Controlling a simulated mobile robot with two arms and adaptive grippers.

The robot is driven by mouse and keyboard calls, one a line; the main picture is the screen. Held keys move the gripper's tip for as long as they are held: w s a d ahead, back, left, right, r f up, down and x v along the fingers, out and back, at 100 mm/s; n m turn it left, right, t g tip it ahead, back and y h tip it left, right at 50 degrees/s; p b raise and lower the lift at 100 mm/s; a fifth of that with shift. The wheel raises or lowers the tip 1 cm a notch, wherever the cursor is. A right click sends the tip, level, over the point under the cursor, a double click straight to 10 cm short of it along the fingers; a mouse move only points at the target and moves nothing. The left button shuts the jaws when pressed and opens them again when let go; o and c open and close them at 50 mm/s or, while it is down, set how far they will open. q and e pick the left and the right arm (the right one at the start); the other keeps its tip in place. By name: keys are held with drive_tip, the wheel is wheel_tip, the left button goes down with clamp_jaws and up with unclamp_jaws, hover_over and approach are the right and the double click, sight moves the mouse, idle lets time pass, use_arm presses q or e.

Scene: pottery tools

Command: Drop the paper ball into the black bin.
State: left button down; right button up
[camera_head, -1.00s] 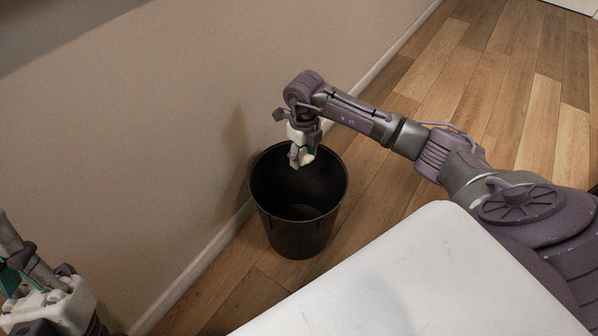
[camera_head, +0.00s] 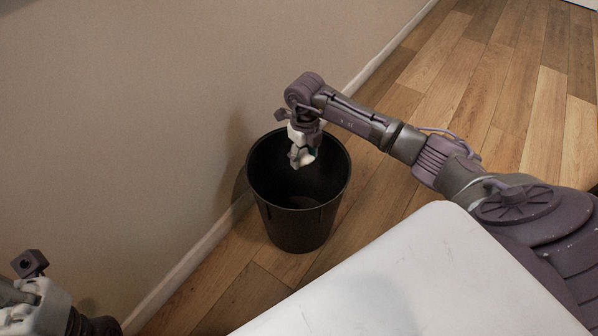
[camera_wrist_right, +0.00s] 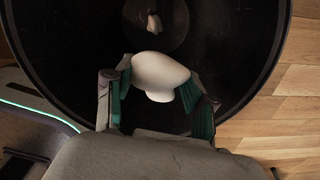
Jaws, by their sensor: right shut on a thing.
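The black bin (camera_head: 298,215) stands upright on the floor beside the wall. My right gripper (camera_head: 301,160) is over the bin's mouth, pointing down. It is shut on a white rounded thing, the paper ball (camera_wrist_right: 160,76), which looks smooth. In the right wrist view, the green-padded fingers of the right gripper (camera_wrist_right: 160,103) are on both sides of it, with the dark inside of the bin behind. My left gripper (camera_head: 35,305) shows only in part at the lower left, and its fingertips are not clear.
A small pale thing (camera_wrist_right: 154,23) shows inside the bin in the right wrist view; I cannot tell what it is. The wall (camera_head: 120,130) rises close behind the bin. Bare wooden floor (camera_head: 490,80) lies to the right.

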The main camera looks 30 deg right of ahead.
drive_tip(key=o, duration=0.8)
drive_tip(key=shift+o, duration=0.2)
wheel_tip(320, 180, up, 12)
idle(0.4)
